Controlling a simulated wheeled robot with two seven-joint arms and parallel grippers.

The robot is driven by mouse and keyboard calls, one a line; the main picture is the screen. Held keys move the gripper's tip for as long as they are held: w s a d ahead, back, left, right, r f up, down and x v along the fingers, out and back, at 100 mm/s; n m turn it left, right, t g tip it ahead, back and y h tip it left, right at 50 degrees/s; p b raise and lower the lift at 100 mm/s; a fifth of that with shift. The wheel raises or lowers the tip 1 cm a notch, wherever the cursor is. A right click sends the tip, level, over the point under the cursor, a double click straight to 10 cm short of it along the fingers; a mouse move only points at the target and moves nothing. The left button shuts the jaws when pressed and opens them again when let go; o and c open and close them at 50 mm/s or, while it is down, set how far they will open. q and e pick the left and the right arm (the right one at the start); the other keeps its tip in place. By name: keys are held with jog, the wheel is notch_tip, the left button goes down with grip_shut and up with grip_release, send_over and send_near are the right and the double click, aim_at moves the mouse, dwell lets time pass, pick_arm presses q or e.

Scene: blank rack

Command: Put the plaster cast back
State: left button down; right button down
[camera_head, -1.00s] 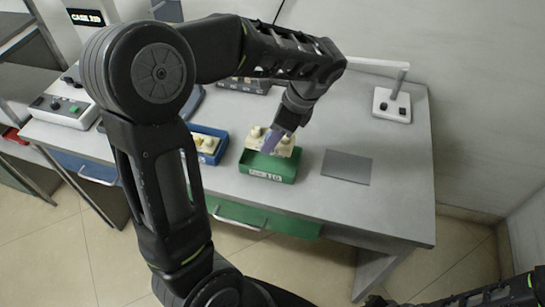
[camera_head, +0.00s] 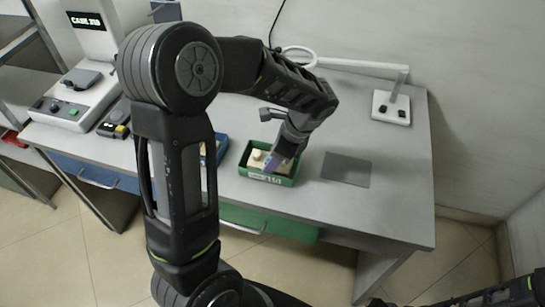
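The cream plaster cast (camera_head: 257,157) sits low inside the green tray (camera_head: 291,178) on the desk, within its walls. The tray has a white label on its front wall. My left gripper (camera_head: 272,164) reaches down from above at the cast's right part, with a bluish-purple finger against or very close to it. The far finger is hidden, so I cannot tell whether the gripper still grips the cast. Part of my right arm shows in the lower right corner; its gripper is out of view.
A blue tray (camera_head: 221,150) stands left of the green one, mostly behind my arm. A grey mat (camera_head: 346,169) lies to the right. A white lamp (camera_head: 391,106) stands at the back right. A device with knobs (camera_head: 72,101) and a yellow-black gadget (camera_head: 115,122) are at left.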

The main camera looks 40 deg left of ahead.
pick_arm(q)
jog(key=shift+f, duration=0.1)
jog(key=c, duration=0.9)
grip_release()
jog(key=shift+o, duration=0.2)
jog(key=v, duration=1.2)
